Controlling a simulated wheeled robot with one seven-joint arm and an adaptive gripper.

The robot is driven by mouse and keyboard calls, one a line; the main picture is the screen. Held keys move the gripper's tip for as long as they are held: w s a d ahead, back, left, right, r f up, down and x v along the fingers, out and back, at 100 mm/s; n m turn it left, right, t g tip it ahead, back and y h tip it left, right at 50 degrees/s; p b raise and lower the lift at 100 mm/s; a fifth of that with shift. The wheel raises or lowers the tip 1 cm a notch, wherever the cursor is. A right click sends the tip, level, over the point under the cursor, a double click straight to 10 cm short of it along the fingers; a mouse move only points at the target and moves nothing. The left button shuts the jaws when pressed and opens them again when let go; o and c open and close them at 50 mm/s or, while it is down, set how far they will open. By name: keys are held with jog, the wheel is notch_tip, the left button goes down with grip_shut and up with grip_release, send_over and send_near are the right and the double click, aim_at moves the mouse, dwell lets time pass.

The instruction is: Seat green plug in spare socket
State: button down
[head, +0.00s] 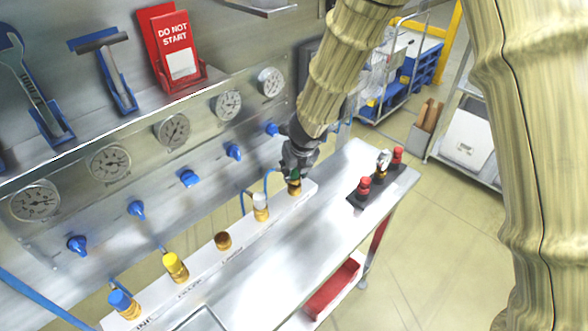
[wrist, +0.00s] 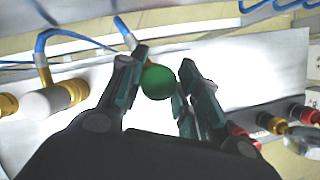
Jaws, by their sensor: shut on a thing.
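My gripper (head: 297,166) is over the far right end of the white socket rail (head: 207,262), close to a brass socket (head: 295,188). In the wrist view my gripper (wrist: 160,78) has its fingers on both sides of the round green plug (wrist: 158,83), shut on it. In the head view the fingers mostly hide the plug, and I cannot tell whether it touches that socket. Another brass socket (head: 223,240) in mid-rail stands open with no plug. A white plug (head: 260,200), a yellow plug (head: 173,261) and a blue plug (head: 119,300) stand in other sockets.
A black block with red knobs (head: 365,186) sits on the bench right of the rail. Blue hoses (head: 270,174) arch behind the rail. Gauges (head: 227,105) and blue valves (head: 234,151) line the back panel. The bench front (head: 300,240) is clear.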

jog(key=shift+s, duration=0.15)
jog(key=shift+w+f, duration=0.3)
jog(key=shift+s, duration=0.1)
jog(key=shift+f+b, duration=0.55)
jog(key=shift+b, duration=0.25)
jog(key=c, duration=0.9)
grip_release()
jog(key=shift+c, duration=0.2)
jog(key=v, duration=1.2)
